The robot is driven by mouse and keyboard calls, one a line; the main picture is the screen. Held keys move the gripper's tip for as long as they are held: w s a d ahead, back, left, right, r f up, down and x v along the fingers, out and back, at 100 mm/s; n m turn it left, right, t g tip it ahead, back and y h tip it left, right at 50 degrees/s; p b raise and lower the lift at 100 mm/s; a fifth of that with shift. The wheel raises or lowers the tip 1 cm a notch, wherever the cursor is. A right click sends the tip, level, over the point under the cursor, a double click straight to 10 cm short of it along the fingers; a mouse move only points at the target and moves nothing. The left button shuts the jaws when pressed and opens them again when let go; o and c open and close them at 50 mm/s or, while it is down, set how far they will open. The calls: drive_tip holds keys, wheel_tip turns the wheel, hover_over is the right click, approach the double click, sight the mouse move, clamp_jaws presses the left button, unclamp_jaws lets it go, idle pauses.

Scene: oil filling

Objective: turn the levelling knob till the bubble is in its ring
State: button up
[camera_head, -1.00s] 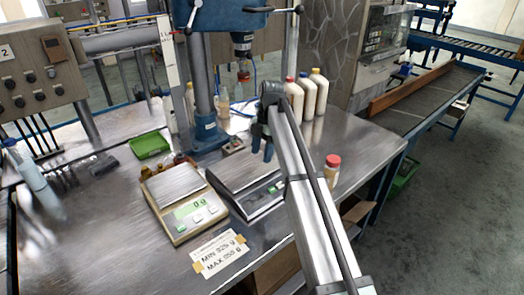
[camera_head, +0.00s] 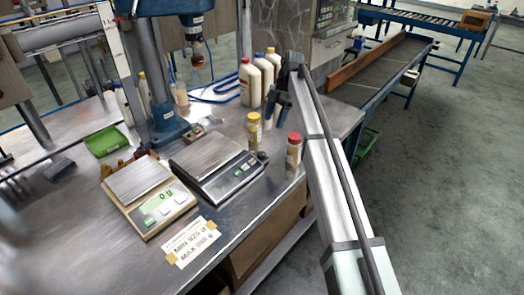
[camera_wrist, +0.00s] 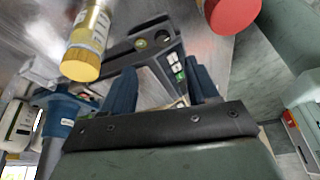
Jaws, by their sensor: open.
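The black scale with a steel plate (camera_head: 205,158) stands on the bench, right of a beige scale. In the wrist view its dark frame (camera_wrist: 125,52) shows a small round yellow-green level (camera_wrist: 140,43). A dark round knob (camera_wrist: 163,34) is at its corner. The bubble is too small to place against its ring. The knob also appears as a small dark spot (camera_head: 262,156) in the head view. My gripper (camera_head: 276,106) is open and empty, above the bench beyond the scale's right end. In the wrist view its blue fingers (camera_wrist: 160,70) are apart, with the scale beyond them.
A yellow-capped jar (camera_head: 254,130) and a red-capped jar (camera_head: 293,152) stand close to the scale's right end. White bottles (camera_head: 250,82) stand behind.

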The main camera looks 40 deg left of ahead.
sight(262, 153)
drive_tip(key=shift+n, duration=0.5)
drive_tip(key=x, duration=0.9)
drive_tip(key=s+x, duration=0.1)
drive_tip(key=x, duration=0.3)
drive_tip(key=shift+s+d+f, duration=0.1)
drive_tip(key=shift+s+f, duration=0.05)
drive_tip(key=shift+s, duration=0.05)
drive_tip(key=shift+c, duration=0.4)
drive_tip(key=c, duration=1)
drive_tip(key=shift+o, duration=0.2)
drive_tip(key=shift+m+y, duration=0.3)
drive_tip(key=shift+m, duration=0.5)
drive_tip(key=o, duration=1)
drive_tip(key=shift+o, duration=0.2)
drive_tip(key=shift+w, duration=0.1)
